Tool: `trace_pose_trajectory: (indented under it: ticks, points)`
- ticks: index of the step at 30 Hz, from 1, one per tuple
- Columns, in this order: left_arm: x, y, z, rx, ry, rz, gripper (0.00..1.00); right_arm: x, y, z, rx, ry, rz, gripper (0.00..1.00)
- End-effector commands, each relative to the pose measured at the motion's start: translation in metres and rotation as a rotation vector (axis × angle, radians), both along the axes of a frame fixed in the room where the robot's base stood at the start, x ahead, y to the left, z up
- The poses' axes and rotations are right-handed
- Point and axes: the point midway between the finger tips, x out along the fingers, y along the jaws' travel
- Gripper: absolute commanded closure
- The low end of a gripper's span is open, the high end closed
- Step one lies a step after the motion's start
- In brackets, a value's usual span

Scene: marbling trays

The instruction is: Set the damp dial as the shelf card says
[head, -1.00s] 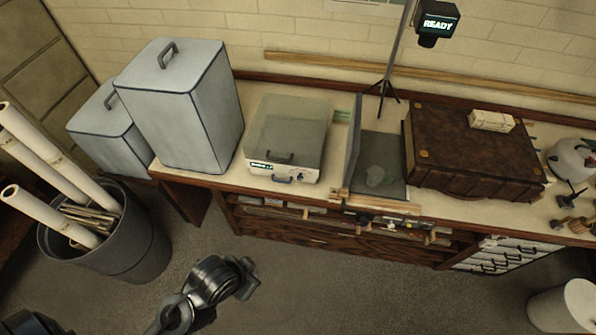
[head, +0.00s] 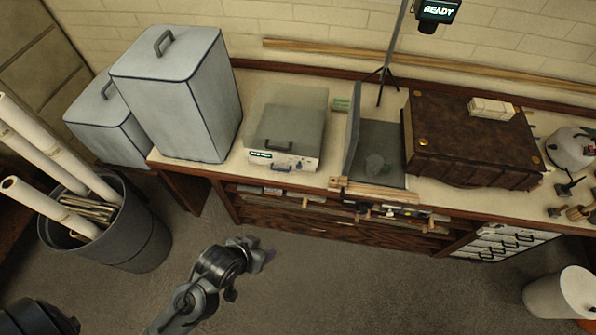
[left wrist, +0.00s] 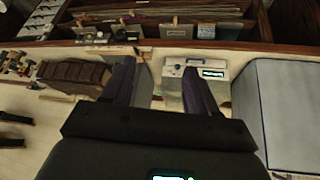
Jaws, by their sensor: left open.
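A pale box machine with a grey lid (head: 285,115) stands on the bench. Its front has a small lit display (head: 261,154), a dark handle and small controls, too small to tell which is the damp dial. The machine (left wrist: 208,88) also shows in the left wrist view, beyond my fingers. Small cards (left wrist: 173,31) stand along the shelf under the bench top; their writing is unreadable. My left gripper (head: 262,253) is open and empty, over the floor in front of the bench, apart from the machine. My right gripper is not in view.
Tall grey metal box (head: 180,95) stands left of the machine. A bin of rolls (head: 130,230) stands at left. A screen (head: 438,10) reads READY.

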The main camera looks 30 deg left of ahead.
Motion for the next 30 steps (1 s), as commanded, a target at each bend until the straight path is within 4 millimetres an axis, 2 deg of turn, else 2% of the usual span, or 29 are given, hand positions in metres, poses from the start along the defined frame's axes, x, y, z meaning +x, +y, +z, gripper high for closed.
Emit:
trace_pose_trajectory:
  ticks: [1,3,9,18,24,30]
  points:
    - [0.015,0.003,-0.043,-0.011,-0.048,0.057,0.42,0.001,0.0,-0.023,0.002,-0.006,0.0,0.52]
    - [0.042,0.008,-0.084,-0.016,-0.136,0.121,0.42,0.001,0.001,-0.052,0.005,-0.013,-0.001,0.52]
    - [0.101,0.026,-0.161,0.013,-0.331,0.223,0.42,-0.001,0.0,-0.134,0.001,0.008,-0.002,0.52]
    - [0.177,0.054,-0.243,0.097,-0.575,0.292,0.42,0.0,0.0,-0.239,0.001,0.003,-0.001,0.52]
    - [0.222,0.073,-0.284,0.162,-0.712,0.311,0.42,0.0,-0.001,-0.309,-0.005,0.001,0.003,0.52]
    - [0.263,0.089,-0.316,0.224,-0.819,0.316,0.42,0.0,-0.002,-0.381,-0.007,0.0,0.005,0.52]
